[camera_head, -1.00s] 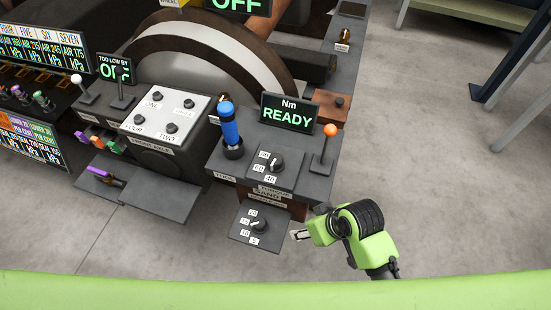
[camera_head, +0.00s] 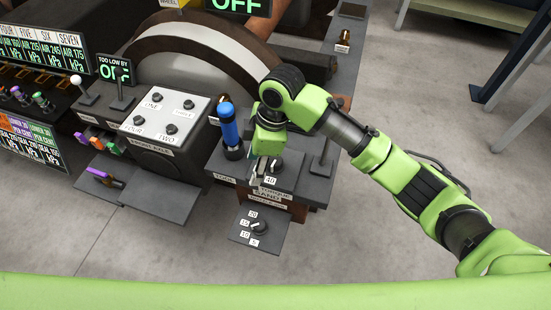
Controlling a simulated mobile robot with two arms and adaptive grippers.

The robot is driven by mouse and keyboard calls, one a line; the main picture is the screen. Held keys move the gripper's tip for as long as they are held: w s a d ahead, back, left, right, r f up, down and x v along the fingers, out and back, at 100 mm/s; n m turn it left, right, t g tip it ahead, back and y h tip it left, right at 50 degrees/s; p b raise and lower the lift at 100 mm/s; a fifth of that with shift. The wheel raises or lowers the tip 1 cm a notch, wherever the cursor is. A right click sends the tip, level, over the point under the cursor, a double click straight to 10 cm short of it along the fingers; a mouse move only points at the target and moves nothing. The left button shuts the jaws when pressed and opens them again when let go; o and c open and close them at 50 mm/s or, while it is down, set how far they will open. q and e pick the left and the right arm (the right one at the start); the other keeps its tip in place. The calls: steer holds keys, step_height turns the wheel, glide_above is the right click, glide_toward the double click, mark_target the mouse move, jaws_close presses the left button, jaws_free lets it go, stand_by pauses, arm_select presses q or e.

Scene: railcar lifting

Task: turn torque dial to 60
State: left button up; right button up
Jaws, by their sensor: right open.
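The torque dial (camera_head: 277,166) is a black knob on a dark raised plate at the console's right end. Its label 40 (camera_head: 270,180) shows; my right gripper hides the labels on its left side and part of the knob, so I cannot tell its setting. My right gripper (camera_head: 265,168) is open and points down right at the dial's left side. I cannot tell whether its fingers touch the knob. My left gripper is not in view.
A blue handle (camera_head: 230,130) stands close left of my right gripper. A lower dial (camera_head: 259,227) with several number labels sits nearer me.

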mark_target(276, 160)
steer(key=w+d+r+n+h, duration=0.2)
steer(key=w+d+r+h, duration=0.1)
steer(key=w+d+r, duration=0.3)
steer(key=f, duration=0.8)
steer(key=a+f, duration=0.1)
steer(key=f, duration=0.3)
steer(key=shift+s, duration=0.25)
steer(key=c, duration=1.1)
